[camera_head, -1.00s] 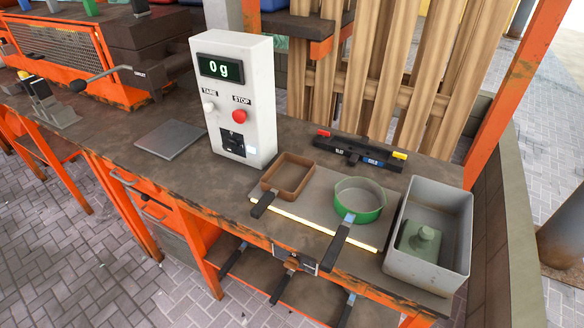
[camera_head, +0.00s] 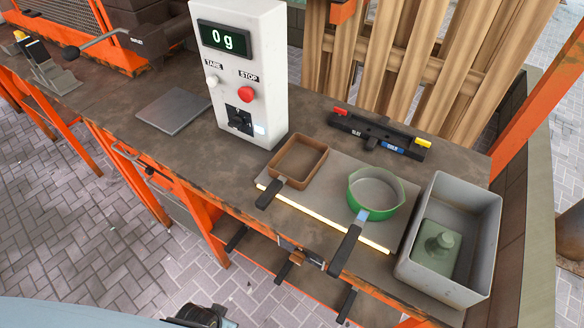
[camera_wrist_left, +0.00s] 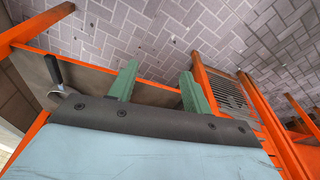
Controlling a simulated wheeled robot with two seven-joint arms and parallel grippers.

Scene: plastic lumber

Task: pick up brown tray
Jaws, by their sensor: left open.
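The brown tray (camera_head: 300,158) is a small square pan with a dark handle (camera_head: 270,192). It sits on the grey plate on the workbench, and its handle points to the front edge. My left gripper (camera_wrist_left: 158,82) shows in the left wrist view with two green fingers apart and nothing between them. It is away from the tray, which I cannot make out in that view. My right gripper is not in view.
A green round pan (camera_head: 377,192) lies right of the tray. A grey bin (camera_head: 476,215) with a green object stands at the right end. A white scale display box (camera_head: 240,75) reading 0 g stands behind left. A black bar with red and yellow ends (camera_head: 378,135) lies behind.

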